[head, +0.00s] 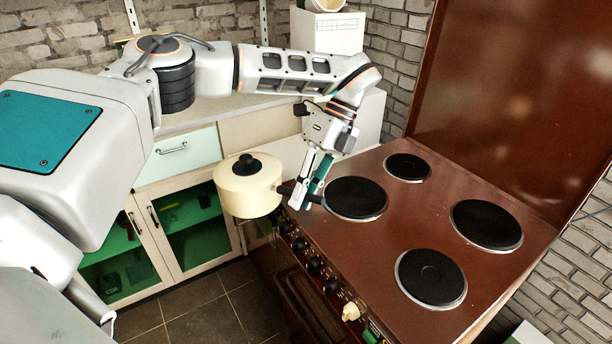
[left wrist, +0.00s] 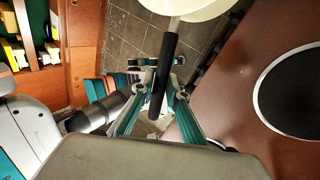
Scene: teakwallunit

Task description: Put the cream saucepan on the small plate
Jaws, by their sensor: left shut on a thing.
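The cream saucepan (head: 248,197) has a lid with a black knob and a dark handle. It is off the left edge of the stove, clear of the burners and roughly level. My left gripper (head: 303,195) is shut on its handle, near the stove edge. In the left wrist view the dark handle (left wrist: 166,70) runs between the fingers (left wrist: 160,88), with part of the cream pan (left wrist: 190,8) at the top. Of the hot plates on the brown stove, the far one (head: 407,167) looks smallest. My right gripper is not in view.
The other hot plates are the left (head: 356,198), right (head: 486,225) and near one (head: 430,277); all look bare. Knobs (head: 315,264) line the stove's front. A raised brown panel (head: 510,90) stands behind it. Cabinets (head: 160,235) stand at the left.

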